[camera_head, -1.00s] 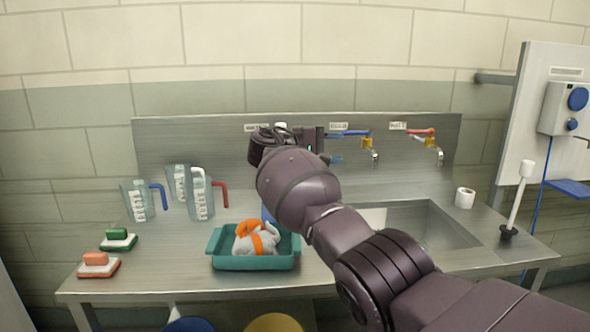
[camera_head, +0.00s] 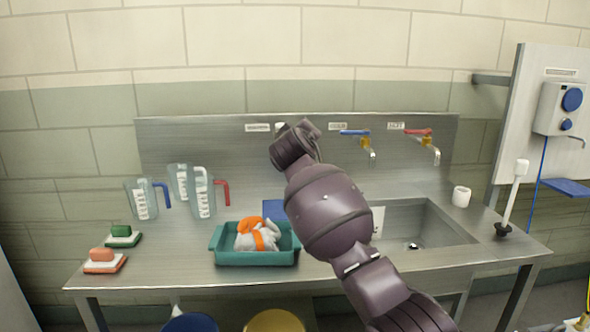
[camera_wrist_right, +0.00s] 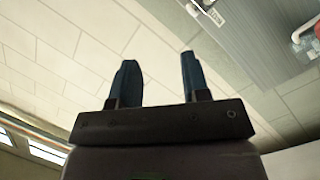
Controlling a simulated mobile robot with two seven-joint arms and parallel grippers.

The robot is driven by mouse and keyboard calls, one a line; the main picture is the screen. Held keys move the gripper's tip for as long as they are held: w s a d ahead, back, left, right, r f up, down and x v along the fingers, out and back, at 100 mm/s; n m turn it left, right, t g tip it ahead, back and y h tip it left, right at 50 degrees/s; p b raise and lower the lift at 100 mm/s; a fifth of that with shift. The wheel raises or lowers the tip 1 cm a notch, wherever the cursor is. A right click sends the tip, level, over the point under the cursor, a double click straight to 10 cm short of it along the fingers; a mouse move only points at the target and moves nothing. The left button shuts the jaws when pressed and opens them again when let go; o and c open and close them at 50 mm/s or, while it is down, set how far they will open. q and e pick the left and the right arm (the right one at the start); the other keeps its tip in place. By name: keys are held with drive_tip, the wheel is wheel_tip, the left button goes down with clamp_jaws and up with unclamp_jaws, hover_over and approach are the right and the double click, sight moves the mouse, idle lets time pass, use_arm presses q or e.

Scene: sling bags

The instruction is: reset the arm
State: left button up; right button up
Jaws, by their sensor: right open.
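My right arm (camera_head: 330,212) rises from the lower right of the head view, in front of the sink counter. Its wrist end (camera_head: 294,146) is up before the steel backsplash, and the fingers are hidden in this view. In the right wrist view my right gripper (camera_wrist_right: 158,75) is open, its two dark fingers apart with nothing between them. Behind the fingers are pale wall tiles. My left gripper is in neither view.
A teal tray (camera_head: 256,258) holds a grey and orange bundle (camera_head: 258,236). The sink basin (camera_head: 425,235) lies right, below blue (camera_head: 356,133) and red taps (camera_head: 420,133). A white cup (camera_head: 461,196) stands beyond it.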

drive_tip(key=s+d+f+m+y+p, duration=0.1)
drive_tip(key=s+d+f+y, duration=0.1)
drive_tip(key=s+d+f, duration=0.35)
drive_tip(key=s+d+f+m+y, duration=0.1)
drive_tip(key=s+d+f+m, duration=0.15)
drive_tip(key=s+f, duration=0.6)
drive_tip(key=s+d+f+y+p, duration=0.15)
drive_tip(key=s+d+f, duration=0.3)
drive_tip(key=f, duration=0.45)
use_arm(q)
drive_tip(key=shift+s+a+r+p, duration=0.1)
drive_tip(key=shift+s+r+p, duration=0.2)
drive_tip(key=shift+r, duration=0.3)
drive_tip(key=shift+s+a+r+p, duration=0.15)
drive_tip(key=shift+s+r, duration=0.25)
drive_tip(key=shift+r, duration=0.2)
use_arm(e)
drive_tip(key=s+d+f+m+g, duration=0.1)
drive_tip(key=s+d+f+g, duration=0.1)
drive_tip(key=s+d+f, duration=0.2)
drive_tip(key=s+d+f+m+g+h, duration=0.1)
drive_tip(key=s+d+f, duration=0.3)
drive_tip(key=s+f, duration=0.7)
drive_tip(key=s+d+f+m+g+h, duration=0.1)
drive_tip(key=s+d+f+g, duration=0.2)
drive_tip(key=s, duration=1.9)
wheel_tip(320, 180, down, 6)
drive_tip(key=shift+d+r+m, duration=0.25)
drive_tip(key=shift+d+m, duration=0.1)
drive_tip(key=shift+d, duration=0.75)
